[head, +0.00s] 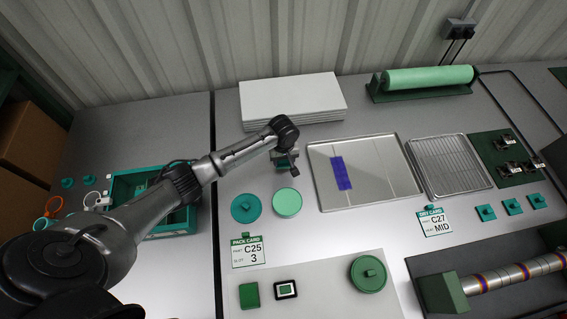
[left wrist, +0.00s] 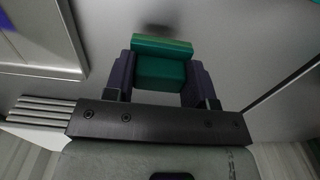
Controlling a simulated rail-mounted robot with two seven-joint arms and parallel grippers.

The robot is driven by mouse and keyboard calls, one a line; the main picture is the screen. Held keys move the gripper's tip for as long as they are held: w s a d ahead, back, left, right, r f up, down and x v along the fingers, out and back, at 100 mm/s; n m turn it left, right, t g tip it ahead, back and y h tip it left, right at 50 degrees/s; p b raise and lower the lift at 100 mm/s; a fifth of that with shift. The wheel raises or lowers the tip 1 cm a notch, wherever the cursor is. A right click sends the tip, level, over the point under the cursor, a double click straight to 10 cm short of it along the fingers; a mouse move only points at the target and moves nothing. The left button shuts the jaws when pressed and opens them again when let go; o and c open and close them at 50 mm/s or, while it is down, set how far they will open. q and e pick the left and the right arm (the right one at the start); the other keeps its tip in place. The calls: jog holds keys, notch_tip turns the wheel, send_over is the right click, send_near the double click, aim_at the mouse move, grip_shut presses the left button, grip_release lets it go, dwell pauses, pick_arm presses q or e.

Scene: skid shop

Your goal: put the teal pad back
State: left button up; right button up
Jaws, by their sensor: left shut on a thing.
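My left gripper (head: 287,164) is shut on a small teal block, which looks like the teal pad (left wrist: 162,66). In the left wrist view the pad sits between the two dark fingers, with a wider green edge beyond them. A dark blurred shadow on the grey surface lies just past it, so it seems held above the bench. In the head view the gripper hides most of the pad. It is left of the metal tray (head: 320,196) and behind the light green disc (head: 287,203). My right gripper is not in view.
A teal disc (head: 246,208) lies beside the light green one. A white stack (head: 290,98) stands behind the gripper. A wire rack (head: 448,165), several teal knobbed pieces (head: 485,212) and cards (head: 249,252) are around. A teal bin (head: 119,186) is at left.

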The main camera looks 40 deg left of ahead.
aim_at(283, 163)
pick_arm(q)
notch_tip(283, 163, down, 3)
jog(key=shift+f+b, duration=0.1)
jog(key=shift+b, duration=0.3)
jog(key=o, duration=0.8)
